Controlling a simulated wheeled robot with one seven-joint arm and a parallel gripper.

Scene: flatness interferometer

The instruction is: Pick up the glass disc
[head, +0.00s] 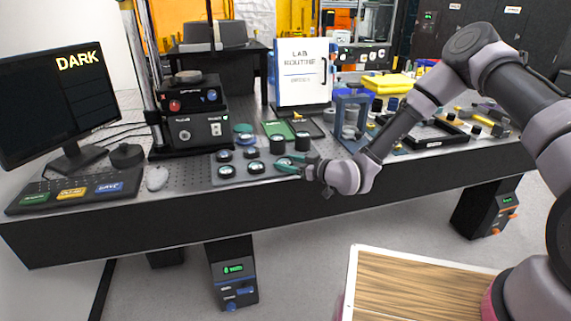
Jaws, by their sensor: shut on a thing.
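My gripper (289,167) reaches in from the right to the front edge of the bench, at the right end of a grey tray (240,181). Several other round pieces with dark rims and pale centres sit in the tray to the left, such as one at the front left (227,171).
Black cylinders (302,141) stand just behind my gripper. A blue frame (352,115) stands to the right. A wood-topped surface (420,290) is in front.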

